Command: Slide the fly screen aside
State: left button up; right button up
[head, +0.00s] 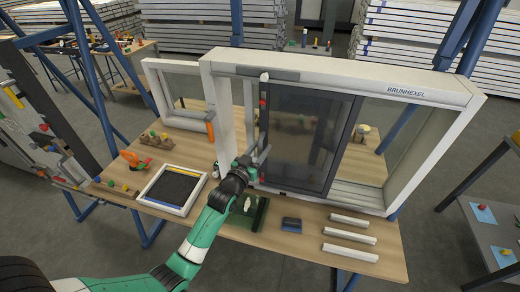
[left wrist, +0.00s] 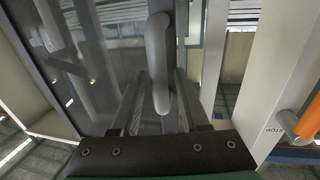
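The fly screen (head: 301,140) is a dark mesh panel with a dark frame, standing upright in the left and middle part of a large white frame (head: 336,67). In the left wrist view the dark mesh (left wrist: 95,55) fills the left side. A grey curved handle (left wrist: 158,45) stands at its edge. My left gripper (head: 258,158) is at the screen's left edge. In the left wrist view its fingers (left wrist: 160,108) are on either side of the handle, with visible gaps, so it looks open around it. My right gripper is not in view.
The frame stands on a wooden table (head: 300,255). A smaller white frame (head: 175,68) and an orange-handled part (head: 210,127) are to the left. The frame's right opening is clear.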

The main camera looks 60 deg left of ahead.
pick_arm(q)
grip_shut()
dwell(1.2)
